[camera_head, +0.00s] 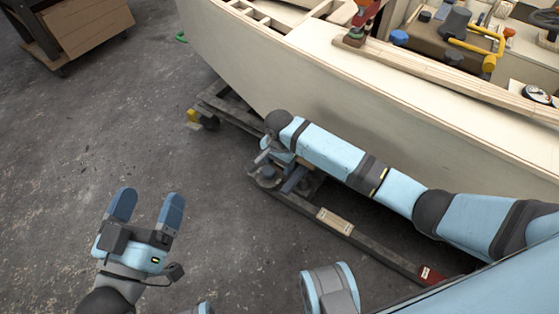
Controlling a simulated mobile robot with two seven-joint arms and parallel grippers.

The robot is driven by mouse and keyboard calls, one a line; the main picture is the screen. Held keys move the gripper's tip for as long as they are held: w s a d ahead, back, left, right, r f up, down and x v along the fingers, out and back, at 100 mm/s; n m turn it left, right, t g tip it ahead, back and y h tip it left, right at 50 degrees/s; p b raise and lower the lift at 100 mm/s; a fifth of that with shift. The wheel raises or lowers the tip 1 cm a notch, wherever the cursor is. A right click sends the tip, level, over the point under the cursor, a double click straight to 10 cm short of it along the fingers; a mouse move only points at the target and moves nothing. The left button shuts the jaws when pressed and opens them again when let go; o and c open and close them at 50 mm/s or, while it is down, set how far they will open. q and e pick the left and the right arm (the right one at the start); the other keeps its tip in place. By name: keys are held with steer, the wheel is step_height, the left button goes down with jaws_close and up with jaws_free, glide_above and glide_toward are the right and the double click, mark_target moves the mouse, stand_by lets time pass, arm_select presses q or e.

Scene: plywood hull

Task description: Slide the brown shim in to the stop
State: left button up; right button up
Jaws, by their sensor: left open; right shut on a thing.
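My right gripper (290,182) is at the end of the blue and grey arm that reaches in from the right. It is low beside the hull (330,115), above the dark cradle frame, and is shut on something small. Its wrist and arm cover most of what it holds, so I cannot clearly make out the brown shim or its stop. My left gripper (147,203) is open and empty over the bare floor at the lower left, well apart from the cradle.
The dark cradle rail (380,250) runs along the floor below the hull, with a pale wooden piece (335,220) on it and a red end (428,274). Tools, including a yellow-handled one (475,48), lie on top right. A wooden crate (85,25) stands top left. Floor at left is clear.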

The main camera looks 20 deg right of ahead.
mark_target(296, 176)
arm_select(q)
step_height(296, 176, down, 7)
steer(key=m+g+b, duration=0.1)
steer(key=g+b, duration=0.1)
steer(key=b, duration=0.4)
steer(key=shift+w+d+f+g, duration=0.15)
steer(key=shift+w+g, duration=0.1)
steer(key=shift+g, duration=0.15)
arm_select(e)
step_height(296, 176, down, 19)
steer(key=shift+f, duration=0.2)
stand_by(1.6)
stand_by(0.3)
steer(key=shift+w+d, duration=0.95)
steer(key=shift+d, duration=0.3)
steer(key=shift+w+d, duration=0.95)
steer(key=shift+d, duration=0.25)
arm_select(q)
steer(key=shift+f+b, duration=0.5)
steer(key=shift+f, duration=0.1)
arm_select(e)
steer(key=shift+w+d, duration=0.7)
steer(key=shift+d, duration=0.2)
steer(key=shift+w+d, duration=0.7)
steer(key=shift+d, duration=0.15)
steer(key=o, duration=1)
steer(key=shift+o, duration=0.4)
